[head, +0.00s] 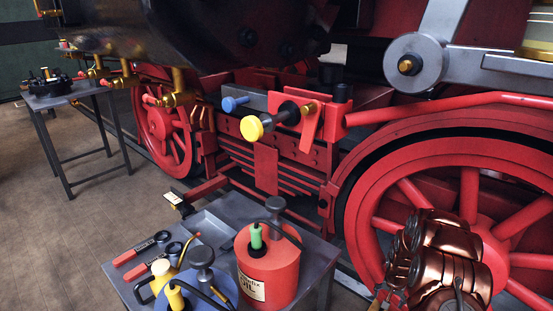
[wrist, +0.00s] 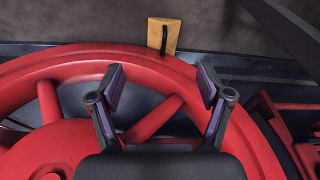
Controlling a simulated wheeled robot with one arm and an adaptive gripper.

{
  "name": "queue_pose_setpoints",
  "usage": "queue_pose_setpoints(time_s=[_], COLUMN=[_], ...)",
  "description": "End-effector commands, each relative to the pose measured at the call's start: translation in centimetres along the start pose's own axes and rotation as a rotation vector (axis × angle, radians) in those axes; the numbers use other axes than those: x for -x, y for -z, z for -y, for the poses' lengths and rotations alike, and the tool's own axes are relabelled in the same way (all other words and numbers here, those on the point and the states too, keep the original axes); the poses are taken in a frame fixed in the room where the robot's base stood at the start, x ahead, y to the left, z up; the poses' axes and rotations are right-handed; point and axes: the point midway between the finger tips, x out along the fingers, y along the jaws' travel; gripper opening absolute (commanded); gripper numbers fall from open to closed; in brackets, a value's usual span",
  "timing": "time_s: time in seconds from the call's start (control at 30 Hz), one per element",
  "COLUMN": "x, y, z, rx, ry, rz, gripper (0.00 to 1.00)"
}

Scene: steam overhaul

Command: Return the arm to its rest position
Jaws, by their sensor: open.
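My gripper (wrist: 162,84) shows in the wrist view with its two purple-padded fingers spread apart. Nothing is held between them. Behind the fingers is a large red spoked wheel (wrist: 75,68), whose rim and spokes fill much of that view. In the head view, my copper-coloured arm (head: 445,265) is folded at the lower right, in front of the large red wheel (head: 470,195). The fingers cannot be made out clearly there.
A grey table (head: 120,279) at the front holds a red oil can (head: 268,265), other oilers and red-handled tools. A yellow wedge (wrist: 164,36) with a black handle lies beyond the wheel rim. Another table (head: 65,97) stands far left. Floor between is clear.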

Motion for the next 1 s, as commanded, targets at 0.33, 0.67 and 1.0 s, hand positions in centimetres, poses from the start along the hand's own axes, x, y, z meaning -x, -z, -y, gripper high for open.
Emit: queue_pose_setpoints(time_s=[0.33, 0.67, 1.0], x=[10.2, 19.1, 27.3], y=[-3.4, -8.4, -14.8], z=[3.4, 4.9, 4.9], rx=[0.103, 0.203, 0.304], ry=[0.014, 0.016, 0.009], rz=[0.062, 0.123, 0.178], gripper=[0.78, 0.78, 0.78])
